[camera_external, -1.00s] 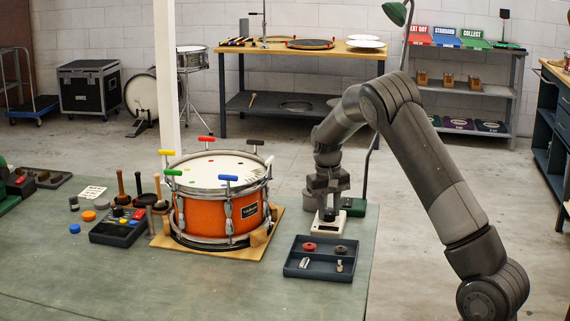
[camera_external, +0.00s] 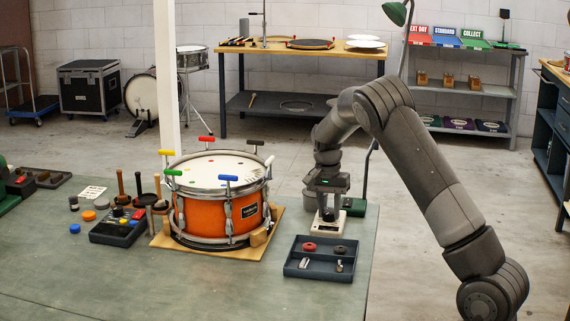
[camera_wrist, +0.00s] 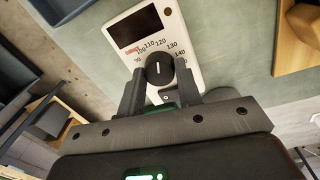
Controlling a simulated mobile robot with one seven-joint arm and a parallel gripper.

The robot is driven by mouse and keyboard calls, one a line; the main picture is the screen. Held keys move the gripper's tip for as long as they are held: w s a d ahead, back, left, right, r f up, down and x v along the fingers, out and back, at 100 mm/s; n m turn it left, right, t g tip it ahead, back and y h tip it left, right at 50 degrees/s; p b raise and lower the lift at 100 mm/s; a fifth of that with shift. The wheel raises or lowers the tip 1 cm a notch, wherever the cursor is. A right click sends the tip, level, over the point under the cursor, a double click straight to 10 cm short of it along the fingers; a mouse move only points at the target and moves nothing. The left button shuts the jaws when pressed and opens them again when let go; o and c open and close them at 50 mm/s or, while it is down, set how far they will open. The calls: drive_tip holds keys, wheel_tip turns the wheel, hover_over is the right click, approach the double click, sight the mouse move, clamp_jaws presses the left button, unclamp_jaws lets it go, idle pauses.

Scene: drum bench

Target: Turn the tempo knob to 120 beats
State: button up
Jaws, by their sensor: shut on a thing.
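The tempo box (camera_external: 326,229) is a small white unit at the right end of the bench, beside the drum. The round black tempo knob (camera_wrist: 158,70) has a white line that points up the picture, close to the 120 mark. My gripper (camera_wrist: 158,84) has one finger on each side of the knob and is shut on it. In the external view my gripper (camera_external: 327,204) is straight above the box, pointing down.
An orange snare drum (camera_external: 216,208) on a wooden board stands to the left. A dark tray (camera_external: 318,273) with small parts lies in front of the box. The front of the bench (camera_external: 200,285) is clear.

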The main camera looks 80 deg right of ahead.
sight(326, 211)
drive_tip(key=shift+m, duration=0.3)
drive_tip(key=o, duration=1)
drive_tip(key=shift+c, duration=0.2)
drive_tip(key=shift+r, duration=0.15)
wheel_tip(326, 211, up, 10)
drive_tip(key=shift+w+r, duration=0.25)
drive_tip(key=shift+w, duration=0.05)
